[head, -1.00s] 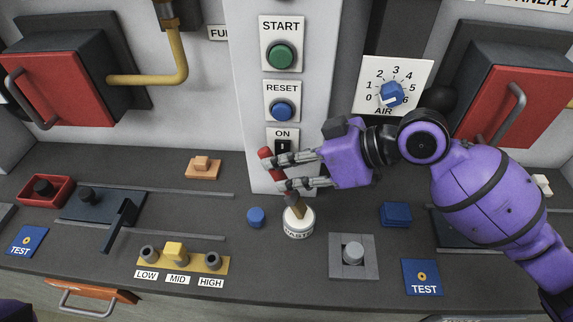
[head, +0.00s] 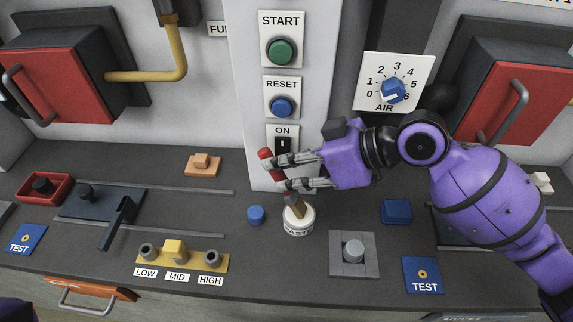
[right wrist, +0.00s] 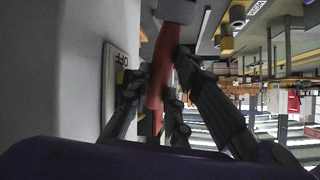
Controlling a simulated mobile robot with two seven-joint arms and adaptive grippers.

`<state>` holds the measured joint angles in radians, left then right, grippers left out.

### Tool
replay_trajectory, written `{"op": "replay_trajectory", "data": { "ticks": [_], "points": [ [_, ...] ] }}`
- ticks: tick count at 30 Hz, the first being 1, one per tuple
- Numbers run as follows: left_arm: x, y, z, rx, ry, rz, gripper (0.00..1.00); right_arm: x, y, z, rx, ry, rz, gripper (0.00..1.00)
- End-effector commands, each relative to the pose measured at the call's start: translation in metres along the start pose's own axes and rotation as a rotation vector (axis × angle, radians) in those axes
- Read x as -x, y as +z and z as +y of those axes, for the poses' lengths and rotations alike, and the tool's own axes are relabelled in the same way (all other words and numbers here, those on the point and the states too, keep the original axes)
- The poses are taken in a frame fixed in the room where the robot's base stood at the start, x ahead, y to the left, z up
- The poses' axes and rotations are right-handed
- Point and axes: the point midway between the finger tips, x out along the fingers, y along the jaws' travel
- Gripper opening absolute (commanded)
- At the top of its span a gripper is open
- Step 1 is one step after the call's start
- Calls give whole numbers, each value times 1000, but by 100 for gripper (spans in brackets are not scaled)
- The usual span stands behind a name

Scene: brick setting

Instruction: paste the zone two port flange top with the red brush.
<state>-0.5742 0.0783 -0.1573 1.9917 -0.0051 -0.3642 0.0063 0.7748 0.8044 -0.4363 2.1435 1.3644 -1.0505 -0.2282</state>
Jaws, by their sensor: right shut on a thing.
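The red brush has a red handle (head: 266,163) and a brown lower end (head: 294,206). My right gripper (head: 279,172) is shut on the handle and holds the brush tilted. The brush's lower end is at the mouth of the white paste pot (head: 299,220), with its tip hidden there. In the right wrist view the red handle (right wrist: 162,65) runs between the gripper's fingers (right wrist: 160,100). My left gripper is not in view. I cannot tell any zone two port flange in these frames.
A blue knob (head: 256,215) stands left of the pot and a blue block (head: 396,211) right of it. A grey plate with a round knob (head: 353,250) lies in front right. The panel with START, RESET and ON controls (head: 257,130) rises behind. A black sliding lever (head: 119,222) stands at left.

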Motion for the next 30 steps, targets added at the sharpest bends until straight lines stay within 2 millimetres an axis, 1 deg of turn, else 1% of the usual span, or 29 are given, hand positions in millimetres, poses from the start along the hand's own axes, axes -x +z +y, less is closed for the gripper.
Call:
{"op": "replay_trajectory", "data": {
  "ticks": [30],
  "points": [
    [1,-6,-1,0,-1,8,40,-1,2,0,-1,0,-1,0]
  ]
}}
